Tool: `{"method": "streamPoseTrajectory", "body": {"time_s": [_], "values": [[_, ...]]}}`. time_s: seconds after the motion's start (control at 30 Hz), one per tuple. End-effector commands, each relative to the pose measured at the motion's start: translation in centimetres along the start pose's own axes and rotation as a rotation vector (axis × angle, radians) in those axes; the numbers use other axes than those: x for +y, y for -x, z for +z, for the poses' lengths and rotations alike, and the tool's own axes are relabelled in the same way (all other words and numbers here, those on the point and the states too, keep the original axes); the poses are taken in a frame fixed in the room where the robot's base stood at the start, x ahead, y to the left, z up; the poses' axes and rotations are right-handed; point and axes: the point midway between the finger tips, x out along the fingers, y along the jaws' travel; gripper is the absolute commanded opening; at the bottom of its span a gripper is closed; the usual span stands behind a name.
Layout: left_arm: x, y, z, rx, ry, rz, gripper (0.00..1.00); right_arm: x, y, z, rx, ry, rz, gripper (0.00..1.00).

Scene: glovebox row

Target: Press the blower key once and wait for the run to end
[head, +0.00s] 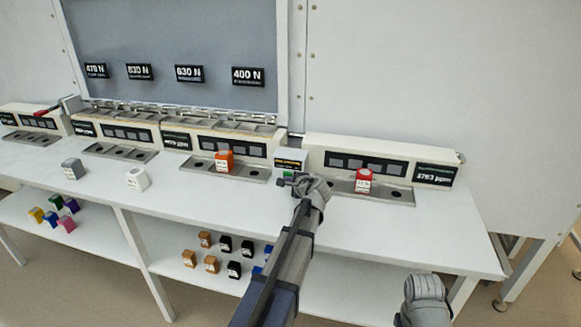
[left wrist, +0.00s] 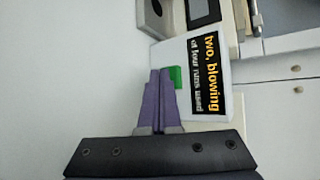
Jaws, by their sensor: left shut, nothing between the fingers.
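The blower box (head: 291,157) is a small white block with a dark display, standing on the bench between two long instrument units. In the left wrist view its display (left wrist: 205,75) reads "two, blowing" and "of four runs used". Its green key (left wrist: 176,77) shows beside the display; it also shows in the head view (head: 288,174). My left gripper (head: 287,182) is shut and empty, just in front of the key. In the left wrist view its purple fingertips (left wrist: 160,75) lie right beside the key; I cannot tell whether they touch. My right gripper (head: 427,288) is low at the right, its fingers unclear.
An orange block (head: 224,161) and a red-and-white block (head: 363,180) sit on the instrument trays. A grey block (head: 73,169) and a white block (head: 138,179) stand on the open bench at left. The lower shelf (head: 160,235) holds several coloured blocks.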

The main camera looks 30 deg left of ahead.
Motion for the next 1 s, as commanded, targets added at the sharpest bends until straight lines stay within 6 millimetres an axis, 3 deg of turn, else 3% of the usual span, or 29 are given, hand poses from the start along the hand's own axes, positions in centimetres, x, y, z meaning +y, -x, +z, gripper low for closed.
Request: {"method": "streamPoseTrajectory", "body": {"time_s": [1.0], "values": [[1.3, 1.8, 1.3, 0.000, 0.000, 0.000, 0.00, 0.0, 0.0, 0.0, 0.000, 0.000, 0.000, 0.50]]}}
